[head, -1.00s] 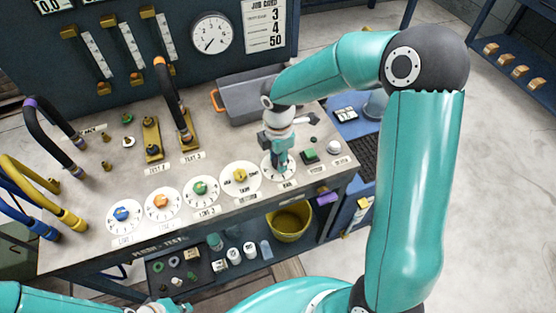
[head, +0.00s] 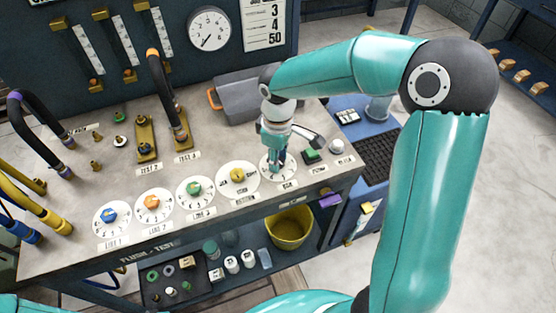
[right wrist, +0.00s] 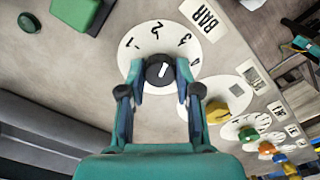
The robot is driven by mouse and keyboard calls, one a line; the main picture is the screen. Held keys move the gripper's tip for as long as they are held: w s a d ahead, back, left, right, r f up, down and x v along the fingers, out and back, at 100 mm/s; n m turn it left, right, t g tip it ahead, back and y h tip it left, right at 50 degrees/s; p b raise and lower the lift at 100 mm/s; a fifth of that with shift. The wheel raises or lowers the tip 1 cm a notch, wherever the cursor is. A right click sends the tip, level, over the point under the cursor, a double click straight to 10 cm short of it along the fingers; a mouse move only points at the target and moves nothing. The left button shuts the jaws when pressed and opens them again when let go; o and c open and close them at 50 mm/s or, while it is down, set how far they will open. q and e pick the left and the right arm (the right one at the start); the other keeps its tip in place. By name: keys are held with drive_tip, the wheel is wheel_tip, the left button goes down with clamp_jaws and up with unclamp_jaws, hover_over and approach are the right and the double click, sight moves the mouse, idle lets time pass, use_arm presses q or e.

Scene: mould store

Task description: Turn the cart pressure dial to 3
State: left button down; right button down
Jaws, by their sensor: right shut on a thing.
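The pressure dial is a white disc (head: 291,174) marked BAR, at the right end of the dial row on the bench; my gripper partly covers it in the head view. In the right wrist view its black knob (right wrist: 157,69) has a white pointer slanting up and right, roughly toward the 3 on the disc (right wrist: 143,35). My right gripper (head: 279,168) reaches down onto the dial. Its two fingers (right wrist: 160,75) are shut on the knob, one on each side. My left gripper is out of view.
A yellow-knobbed dial (head: 237,175) sits just left of the BAR dial. A grey tray (head: 240,101) stands behind. A yellow bucket (head: 290,229) is on the shelf below.

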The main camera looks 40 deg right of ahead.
drive_tip(key=shift+m+b, duration=0.65)
drive_tip(key=shift+m, duration=1.25)
drive_tip(key=c, duration=0.8)
unclamp_jaws()
drive_tip(key=shift+r, duration=0.1)
wheel_tip(320, 180, up, 12)
